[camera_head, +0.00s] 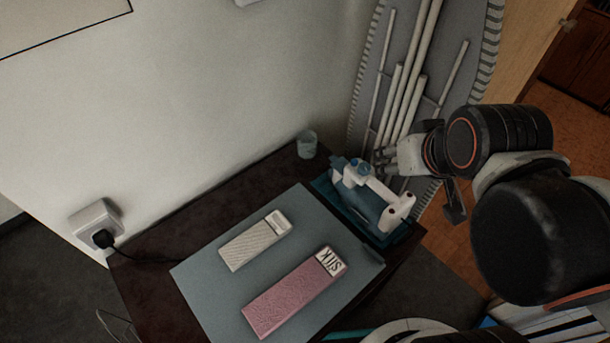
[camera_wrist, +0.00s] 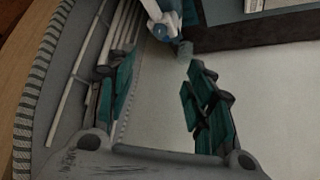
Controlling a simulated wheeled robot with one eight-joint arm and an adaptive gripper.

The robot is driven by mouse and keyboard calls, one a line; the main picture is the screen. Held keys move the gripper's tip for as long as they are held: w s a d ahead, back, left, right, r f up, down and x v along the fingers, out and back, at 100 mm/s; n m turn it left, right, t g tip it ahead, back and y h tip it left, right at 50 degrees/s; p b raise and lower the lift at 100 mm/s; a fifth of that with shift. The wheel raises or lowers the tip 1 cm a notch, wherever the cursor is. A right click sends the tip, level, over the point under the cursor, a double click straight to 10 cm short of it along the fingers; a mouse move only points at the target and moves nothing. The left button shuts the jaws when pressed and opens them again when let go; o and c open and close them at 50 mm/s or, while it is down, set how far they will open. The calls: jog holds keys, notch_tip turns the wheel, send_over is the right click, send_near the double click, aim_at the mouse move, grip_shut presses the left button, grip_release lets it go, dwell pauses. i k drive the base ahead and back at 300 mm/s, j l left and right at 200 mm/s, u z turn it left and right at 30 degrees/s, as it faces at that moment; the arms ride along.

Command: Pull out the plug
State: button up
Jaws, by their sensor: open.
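The black plug (camera_head: 103,238) sits in a white wall socket (camera_head: 97,218) low on the wall at the left in the head view. My gripper (camera_head: 384,155) is at the right in the head view, beside the iron (camera_head: 368,200) and far from the plug. In the wrist view my gripper (camera_wrist: 157,95) is open, its two teal-padded fingers wide apart with nothing between them. The plug and socket are not in the wrist view.
A dark table (camera_head: 190,215) holds a grey mat (camera_head: 205,275), a white patterned box (camera_head: 254,240), a pink box (camera_head: 293,293) marked SILK and a small cup (camera_head: 307,145). An ironing board (camera_head: 365,85) leans behind my gripper.

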aim_at(103, 239)
jog(key=u, duration=2)
